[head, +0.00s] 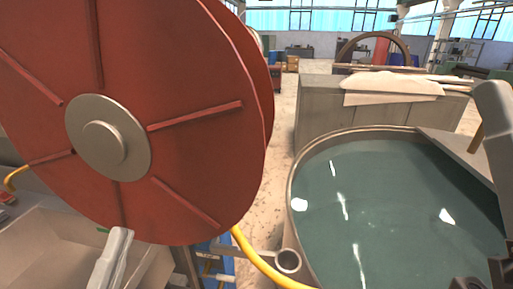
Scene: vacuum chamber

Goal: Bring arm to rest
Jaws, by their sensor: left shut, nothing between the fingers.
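My left gripper (118,240) shows at the lower left as a pale grey, narrow shape pointing up. Its fingers are together, with nothing seen between them. It is in front of a grey open box-like bin (40,243) and just below the rim of a large red reel (200,75). A grey link of my right arm shows at the right edge, over the right side of a round tank. No fingers of my right gripper can be made out.
The round tank (292,190) with blue-green contents fills the lower right. A yellow hose (252,254) runs beside its left rim. A grey cabinet (315,108) with a pale sheet (385,88) stands behind it. Open floor (283,165) lies between reel and tank.

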